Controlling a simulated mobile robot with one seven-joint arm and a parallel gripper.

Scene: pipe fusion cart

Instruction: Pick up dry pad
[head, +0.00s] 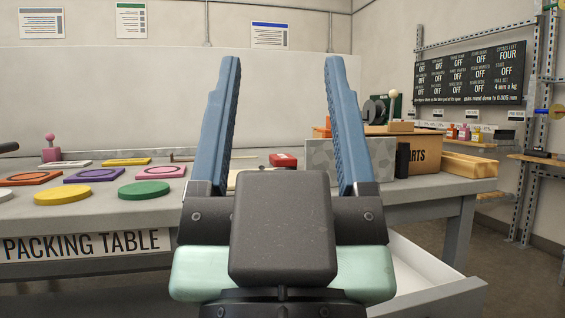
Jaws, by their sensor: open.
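My gripper (283,62) is in the middle of the head view, its two blue fingers wide apart with nothing between them. It stands in front of the packing table (150,215). I cannot tell which thing is the dry pad. Flat pieces lie on the table's left part: a round yellow one (62,194), a round green one (144,190), a purple one (95,175), a red-orange one (30,179) and a thin yellow one (126,161). My gripper is right of these and touches none. Its palm hides part of the table behind it.
A red object (283,160) lies between the fingers in the picture, farther back. A grey speckled panel (352,165) and a cardboard box (426,154) stand to the right. A white open drawer (425,270) juts out below the table. A pink knobbed piece (51,152) stands at the back left.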

